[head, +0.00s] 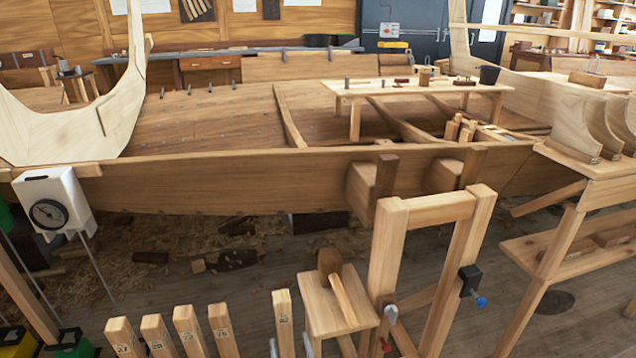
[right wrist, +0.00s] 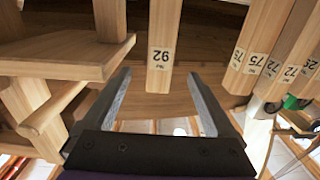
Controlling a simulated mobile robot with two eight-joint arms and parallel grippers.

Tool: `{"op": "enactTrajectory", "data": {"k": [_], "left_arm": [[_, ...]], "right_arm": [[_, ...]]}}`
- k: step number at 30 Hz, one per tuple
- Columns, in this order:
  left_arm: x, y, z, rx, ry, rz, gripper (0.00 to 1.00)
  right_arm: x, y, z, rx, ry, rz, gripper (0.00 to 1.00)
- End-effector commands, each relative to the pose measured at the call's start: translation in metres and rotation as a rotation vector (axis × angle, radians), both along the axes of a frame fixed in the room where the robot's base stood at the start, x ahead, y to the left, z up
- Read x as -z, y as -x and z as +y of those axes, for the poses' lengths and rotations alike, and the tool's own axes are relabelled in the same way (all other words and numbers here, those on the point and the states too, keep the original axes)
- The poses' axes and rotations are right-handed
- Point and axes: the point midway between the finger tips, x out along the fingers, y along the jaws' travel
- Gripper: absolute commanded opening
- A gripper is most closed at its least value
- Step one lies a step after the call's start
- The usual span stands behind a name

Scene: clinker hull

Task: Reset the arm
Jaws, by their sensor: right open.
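My right gripper (head: 291,343) is low in the head view, with its two grey fingers showing on either side of an upright wooden post (head: 283,318). In the right wrist view the gripper (right wrist: 158,76) is open. My right arm is mostly out of the head view. My left gripper is in neither view.
Several numbered posts (head: 190,335) stand left of the gripper. A stool-like stand with a mallet (head: 345,300) and a wooden frame with clamps (head: 388,255) stand close on its right. The planked hull (head: 230,180) lies behind. A shelved bench (head: 560,250) is at far right.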

Motion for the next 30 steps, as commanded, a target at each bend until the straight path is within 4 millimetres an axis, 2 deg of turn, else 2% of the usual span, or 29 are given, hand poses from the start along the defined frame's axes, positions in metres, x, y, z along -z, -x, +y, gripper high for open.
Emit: {"op": "enactTrajectory", "data": {"k": [5, 7, 12, 14, 18, 21, 27, 30], "left_arm": [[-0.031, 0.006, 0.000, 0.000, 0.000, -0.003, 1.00], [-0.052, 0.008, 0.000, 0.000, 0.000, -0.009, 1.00], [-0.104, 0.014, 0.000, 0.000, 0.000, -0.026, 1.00], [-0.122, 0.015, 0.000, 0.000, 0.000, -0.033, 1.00], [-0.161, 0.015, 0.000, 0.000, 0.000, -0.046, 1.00], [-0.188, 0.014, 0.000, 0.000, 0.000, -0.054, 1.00], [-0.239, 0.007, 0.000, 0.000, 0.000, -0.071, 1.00], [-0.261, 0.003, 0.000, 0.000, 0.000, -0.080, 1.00]], "right_arm": [[-0.058, 0.005, -0.021, -0.037, 0.026, 0.086, 0.91], [-0.091, 0.011, -0.034, -0.054, 0.041, 0.140, 0.91], [-0.169, 0.041, -0.073, -0.076, 0.079, 0.296, 0.91], [-0.192, 0.055, -0.088, -0.074, 0.093, 0.354, 0.91], [-0.240, 0.096, -0.126, -0.051, 0.121, 0.500, 0.91], [-0.267, 0.130, -0.155, -0.016, 0.136, 0.612, 0.91], [-0.308, 0.208, -0.210, 0.091, 0.155, 0.836, 0.91], [-0.323, 0.244, -0.233, 0.153, 0.159, 0.932, 0.91]]}}
